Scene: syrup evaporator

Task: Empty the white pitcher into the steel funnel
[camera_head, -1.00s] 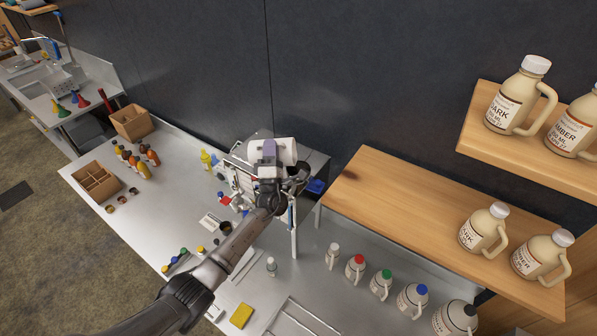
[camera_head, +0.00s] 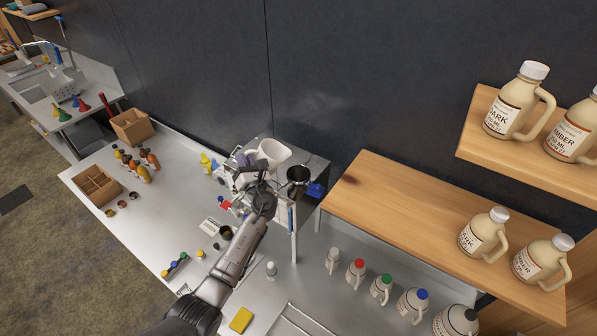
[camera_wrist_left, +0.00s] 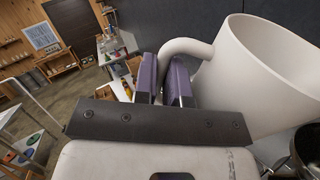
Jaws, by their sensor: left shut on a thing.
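The white pitcher (camera_head: 273,153) is held up near the dark wall, a little above and left of the steel funnel (camera_head: 298,178). Its wide mouth shows, and it stands nearly upright with a slight tilt. My left gripper (camera_head: 244,158) is shut on the pitcher's handle. In the left wrist view the purple fingers (camera_wrist_left: 165,80) clamp the handle, and the pitcher body (camera_wrist_left: 255,75) fills the right side. The dark rim of the funnel (camera_wrist_left: 306,148) shows at that view's lower right, apart from the pitcher. The pitcher's contents are hidden. My right gripper is not in view.
A wooden shelf (camera_head: 400,210) with jugs is to the right. Several capped bottles (camera_head: 381,287) stand below it. A yellow sponge (camera_head: 241,319) lies on the steel table near the front. Cardboard boxes (camera_head: 131,126) and small bottles stand at the left.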

